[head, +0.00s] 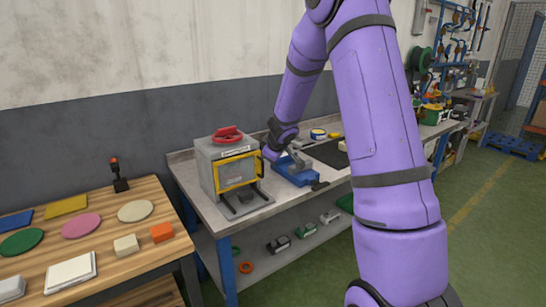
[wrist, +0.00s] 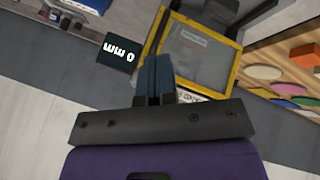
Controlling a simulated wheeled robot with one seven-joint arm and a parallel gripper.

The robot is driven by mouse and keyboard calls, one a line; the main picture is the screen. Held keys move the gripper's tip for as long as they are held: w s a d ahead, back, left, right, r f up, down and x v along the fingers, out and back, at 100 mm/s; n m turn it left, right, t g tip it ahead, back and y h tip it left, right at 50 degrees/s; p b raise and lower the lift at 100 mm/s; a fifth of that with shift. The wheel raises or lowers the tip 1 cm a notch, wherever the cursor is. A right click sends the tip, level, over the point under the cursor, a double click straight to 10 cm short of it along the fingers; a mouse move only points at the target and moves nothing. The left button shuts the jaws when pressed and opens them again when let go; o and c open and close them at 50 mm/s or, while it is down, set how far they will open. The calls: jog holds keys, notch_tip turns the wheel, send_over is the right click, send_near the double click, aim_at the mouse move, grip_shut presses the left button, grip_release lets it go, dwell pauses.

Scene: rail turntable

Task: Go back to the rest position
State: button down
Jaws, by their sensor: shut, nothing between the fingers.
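My gripper (wrist: 155,68) is shut and empty in the wrist view, its dark fingers pressed together. It points toward a grey machine (head: 208,175) with a yellow-framed clear window (wrist: 235,60). The fingers are hard to make out there. I cannot tell whether they touch the machine.
A red handle (head: 228,134) tops the machine. A blue vise-like tool (head: 292,172) stands right of it on the bench (head: 225,222). A wooden table (head: 110,200) at left holds coloured discs, blocks and a lever (head: 119,178).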

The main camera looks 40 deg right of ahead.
jog(key=shift+s+a+r, duration=0.1)
jog(key=shift+s+r, duration=0.2)
jog(key=shift+r, duration=0.1)
jog(key=s+a+r+m+h, duration=0.2)
jog(key=s+a+r, duration=0.1)
jog(key=s+r, duration=0.5)
jog(key=s+a+r+m+h, duration=0.1)
jog(key=s+a+r+m, duration=0.3)
jog(key=r, duration=0.7)
jog(key=s+a+y, duration=0.1)
jog(key=s+a, duration=0.3)
jog(key=s, duration=0.4)
jog(key=s+a+r+g+y, duration=0.1)
jog(key=s+a, duration=0.3)
jog(key=s, duration=0.5)
jog(key=s+a+y, duration=0.3)
jog(key=s+a, duration=0.1)
jog(key=s, duration=0.5)
jog(key=shift+a+r+n+g, duration=0.15)
jog(key=shift+a+n+g, duration=0.15)
jog(key=shift+a, duration=0.1)
jog(key=shift+w, duration=0.1)
